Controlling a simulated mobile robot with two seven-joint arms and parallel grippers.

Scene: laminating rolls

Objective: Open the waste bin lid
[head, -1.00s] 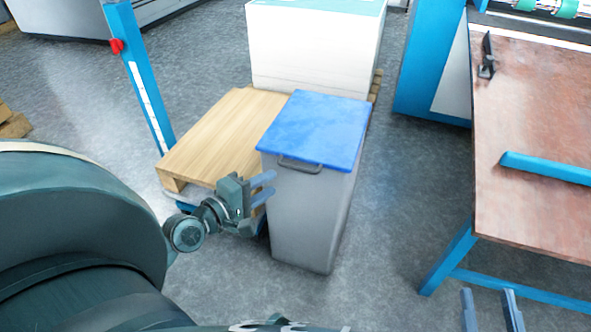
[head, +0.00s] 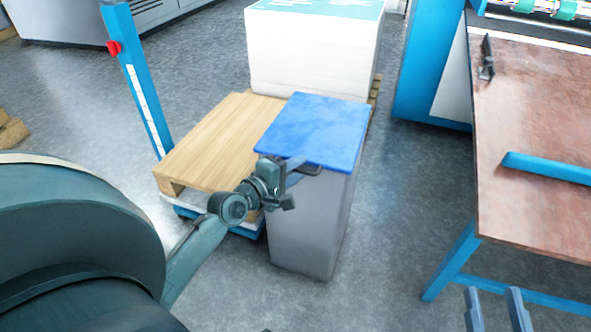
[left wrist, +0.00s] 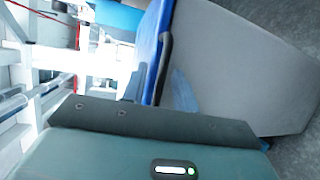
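The waste bin (head: 308,225) is a grey upright box with a blue lid (head: 318,128), which lies shut on top. A dark handle (head: 312,169) sticks out from the lid's near edge; it also shows in the left wrist view (left wrist: 163,66). My left gripper (head: 293,165) is at this handle, its fingers apart, one seemingly on each side of it. I cannot tell whether they touch it. My right gripper (head: 495,308) is open and empty at the bottom right, away from the bin.
A wooden pallet (head: 222,140) stands left of the bin, beside a blue post (head: 137,75). A white stack (head: 312,55) stands behind the bin. A brown-topped table (head: 535,120) with blue legs is at the right. The floor between bin and table is clear.

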